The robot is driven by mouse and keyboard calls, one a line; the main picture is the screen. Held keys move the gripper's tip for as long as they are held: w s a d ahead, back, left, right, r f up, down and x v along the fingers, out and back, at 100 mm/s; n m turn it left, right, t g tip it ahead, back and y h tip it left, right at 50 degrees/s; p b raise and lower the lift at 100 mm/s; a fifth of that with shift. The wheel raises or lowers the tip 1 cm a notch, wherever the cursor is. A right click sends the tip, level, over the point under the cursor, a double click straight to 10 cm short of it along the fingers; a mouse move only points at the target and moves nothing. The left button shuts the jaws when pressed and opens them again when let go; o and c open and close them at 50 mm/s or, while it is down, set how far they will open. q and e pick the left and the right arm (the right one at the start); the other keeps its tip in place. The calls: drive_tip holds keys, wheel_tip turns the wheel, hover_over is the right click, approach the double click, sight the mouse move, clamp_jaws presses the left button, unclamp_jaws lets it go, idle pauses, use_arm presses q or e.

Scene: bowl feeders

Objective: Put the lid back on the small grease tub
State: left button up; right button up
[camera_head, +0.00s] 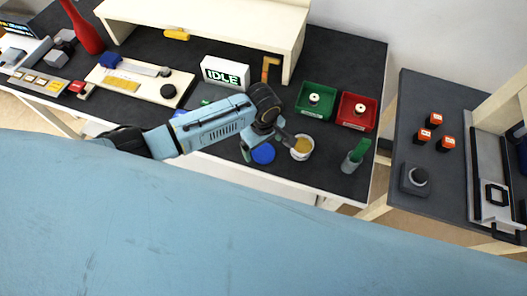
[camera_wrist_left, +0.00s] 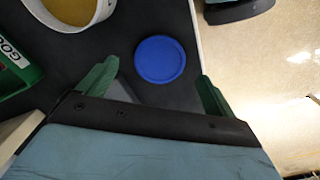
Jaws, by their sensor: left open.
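The small grease tub (camera_head: 302,148) is a white round tub with yellow-brown grease inside, standing open near the front edge of the dark table. It also shows at the top left of the left wrist view (camera_wrist_left: 72,14). The blue round lid (camera_head: 263,154) lies flat on the table just left of the tub, and in the left wrist view (camera_wrist_left: 160,59) it lies beyond and between the fingers. My left gripper (camera_head: 268,146) is open and empty above the lid, its green fingertips spread to either side in the left wrist view (camera_wrist_left: 158,85). My right gripper is not in view.
A green bin (camera_head: 316,100) and a red bin (camera_head: 357,111) stand behind the tub. A green-topped bottle (camera_head: 355,156) is to its right. An IDLE sign (camera_head: 225,73) stands behind my arm. The table's front edge runs close to the lid.

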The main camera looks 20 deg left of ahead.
use_arm(q)
wheel_tip(320, 180, down, 2)
drive_tip(key=shift+f, duration=0.25)
drive_tip(key=shift+c, duration=0.3)
drive_tip(key=c, duration=1)
